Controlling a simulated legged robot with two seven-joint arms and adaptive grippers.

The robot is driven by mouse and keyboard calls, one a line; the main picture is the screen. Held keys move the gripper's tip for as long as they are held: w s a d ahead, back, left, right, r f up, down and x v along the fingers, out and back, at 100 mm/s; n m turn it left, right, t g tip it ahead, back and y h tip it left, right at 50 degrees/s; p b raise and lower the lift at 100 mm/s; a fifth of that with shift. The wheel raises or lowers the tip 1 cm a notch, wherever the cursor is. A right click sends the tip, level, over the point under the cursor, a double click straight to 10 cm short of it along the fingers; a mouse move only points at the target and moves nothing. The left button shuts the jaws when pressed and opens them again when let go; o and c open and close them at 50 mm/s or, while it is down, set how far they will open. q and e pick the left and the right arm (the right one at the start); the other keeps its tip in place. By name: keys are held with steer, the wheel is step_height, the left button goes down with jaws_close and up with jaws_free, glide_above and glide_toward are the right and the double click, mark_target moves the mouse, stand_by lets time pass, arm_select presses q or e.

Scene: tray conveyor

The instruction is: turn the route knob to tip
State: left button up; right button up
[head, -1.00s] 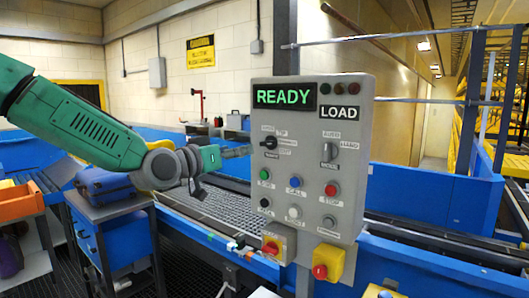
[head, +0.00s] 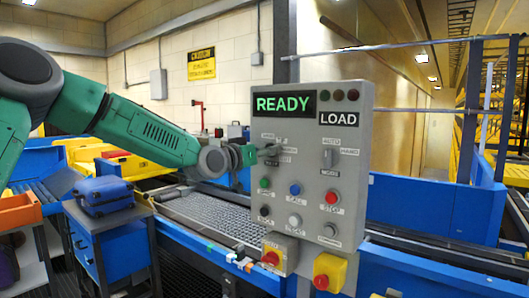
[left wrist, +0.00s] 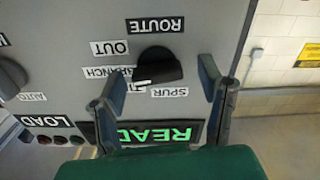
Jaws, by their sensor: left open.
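The route knob (left wrist: 160,67) is black and sits on the grey control panel (head: 345,230), below an upside-down ROUTE label in the left wrist view. OUT, BRANCH and SPUR labels are around it. A white patch at the knob's lower left is partly covered; I cannot tell whether it is a label or a pointer mark. My left gripper (left wrist: 163,72) is open, its fingers on either side of the knob with gaps showing; contact is not visible. My right gripper is not in view.
The panel display (head: 284,103) reads READY above a LOAD label. A blue-sided conveyor (head: 210,215) runs behind the panel. A blue case (head: 104,195) rests on a cart at left.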

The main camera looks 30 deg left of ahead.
arm_select(q)
steer(key=c, duration=1.2)
steer(key=shift+o, duration=0.3)
steer(key=shift+n, duration=0.3)
steer(key=shift+a+f+n+b, duration=0.1)
steer(key=shift+n+b, duration=1.1)
steer(key=shift+n, duration=2.3)
